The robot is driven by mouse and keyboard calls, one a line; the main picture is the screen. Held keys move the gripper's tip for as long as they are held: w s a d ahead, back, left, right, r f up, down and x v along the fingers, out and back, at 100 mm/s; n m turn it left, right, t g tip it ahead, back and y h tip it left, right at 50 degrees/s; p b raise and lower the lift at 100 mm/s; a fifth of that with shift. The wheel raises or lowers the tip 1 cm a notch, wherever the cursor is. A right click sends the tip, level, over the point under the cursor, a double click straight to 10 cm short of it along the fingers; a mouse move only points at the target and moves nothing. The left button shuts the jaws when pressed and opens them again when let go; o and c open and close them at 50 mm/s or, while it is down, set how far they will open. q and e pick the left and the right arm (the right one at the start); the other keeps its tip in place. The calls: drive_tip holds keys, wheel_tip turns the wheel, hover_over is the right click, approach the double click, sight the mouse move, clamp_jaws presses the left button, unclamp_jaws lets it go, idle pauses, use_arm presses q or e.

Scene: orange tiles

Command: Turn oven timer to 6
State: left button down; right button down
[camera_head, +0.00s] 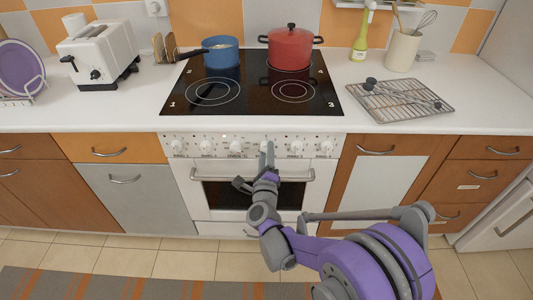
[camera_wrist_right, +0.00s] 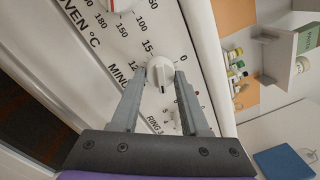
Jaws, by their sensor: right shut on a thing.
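The oven (camera_head: 190,185) stands below the cooktop, with a row of white knobs on its front panel. My right gripper (camera_head: 267,150) reaches the panel at the middle of this row and covers the timer knob there. In the right wrist view the white timer knob (camera_wrist_right: 160,74) sits between the two fingertips of my right gripper (camera_wrist_right: 161,76), which is shut on it. Minute marks with 0, 15 and part of another number show around the knob. A dark mark shows on the knob's lower part; its exact setting is hard to read. My left gripper is not in view.
An oven temperature knob (camera_wrist_right: 122,4) and a ring knob (camera_wrist_right: 178,117) flank the timer. The oven handle (camera_head: 215,175) runs just below my gripper. A red pot (camera_head: 290,48) and a blue pan (camera_head: 221,52) stand on the cooktop (camera_head: 253,95). A wire rack (camera_head: 400,102) lies on the counter.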

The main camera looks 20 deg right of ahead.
drive_tip(key=shift+c, duration=2)
unclamp_jaws()
drive_tip(key=shift+s, duration=0.1)
drive_tip(key=v, duration=1)
drive_tip(key=shift+s+a, duration=0.15)
drive_tip(key=shift+s, duration=0.15)
